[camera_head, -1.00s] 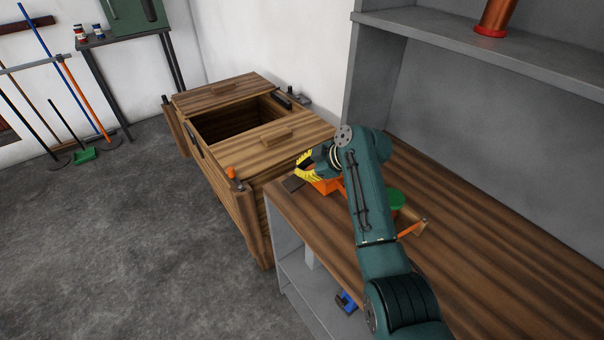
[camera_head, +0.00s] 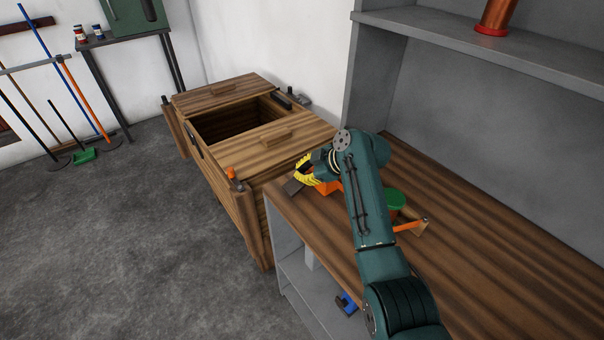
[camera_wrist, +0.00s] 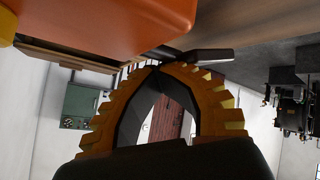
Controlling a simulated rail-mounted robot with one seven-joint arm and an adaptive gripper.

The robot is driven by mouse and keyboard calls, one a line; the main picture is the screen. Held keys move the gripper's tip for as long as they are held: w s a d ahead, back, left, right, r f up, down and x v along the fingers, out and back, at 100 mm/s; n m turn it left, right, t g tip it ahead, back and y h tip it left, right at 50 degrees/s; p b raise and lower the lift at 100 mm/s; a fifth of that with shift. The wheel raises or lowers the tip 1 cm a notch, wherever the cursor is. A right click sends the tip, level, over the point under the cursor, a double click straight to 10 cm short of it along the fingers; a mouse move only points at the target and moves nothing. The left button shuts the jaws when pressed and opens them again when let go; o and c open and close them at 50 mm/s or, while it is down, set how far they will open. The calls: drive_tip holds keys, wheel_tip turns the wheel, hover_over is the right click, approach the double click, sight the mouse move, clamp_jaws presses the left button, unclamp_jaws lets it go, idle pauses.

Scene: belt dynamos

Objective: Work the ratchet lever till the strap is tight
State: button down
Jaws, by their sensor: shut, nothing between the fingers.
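An orange body (camera_head: 332,187) sits on the bench near its left end, partly hidden by my arm. A dark grey flat piece (camera_head: 293,187), perhaps the ratchet lever, lies at its left, by the bench corner. In the wrist view the orange body (camera_wrist: 110,25) fills the upper left and the dark piece (camera_wrist: 203,56) juts out beside my fingertips; whether they touch I cannot tell. My gripper (camera_head: 299,172), with yellow ribbed fingers, is just beside the orange body. In the wrist view its fingertips (camera_wrist: 158,68) meet, with nothing between them. I cannot make out the strap.
A green round piece (camera_head: 395,199) and a piece with an orange handle (camera_head: 409,226) stand right of my arm. A wooden chest (camera_head: 238,195) with an open hatch stands beyond the bench's left end. The bench top (camera_head: 500,265) is clear to the right.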

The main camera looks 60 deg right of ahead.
drive_tip(key=shift+a+f, duration=0.15)
drive_tip(key=shift+f, duration=0.4)
drive_tip(key=shift+r, duration=0.15)
drive_tip(key=shift+s+d+r+p, duration=0.1)
drive_tip(key=shift+r+p, duration=0.5)
drive_tip(key=shift+r, duration=0.4)
drive_tip(key=shift+s+d+r+p, duration=0.1)
drive_tip(key=shift+r+p, duration=0.5)
drive_tip(key=shift+r, duration=0.4)
drive_tip(key=shift+d, duration=0.1)
drive_tip(key=r, duration=0.1)
drive_tip(key=r+p, duration=0.1)
drive_tip(key=r, duration=0.1)
drive_tip(key=d+r+p, duration=0.1)
drive_tip(key=r, duration=0.1)
drive_tip(key=shift+s, duration=0.25)
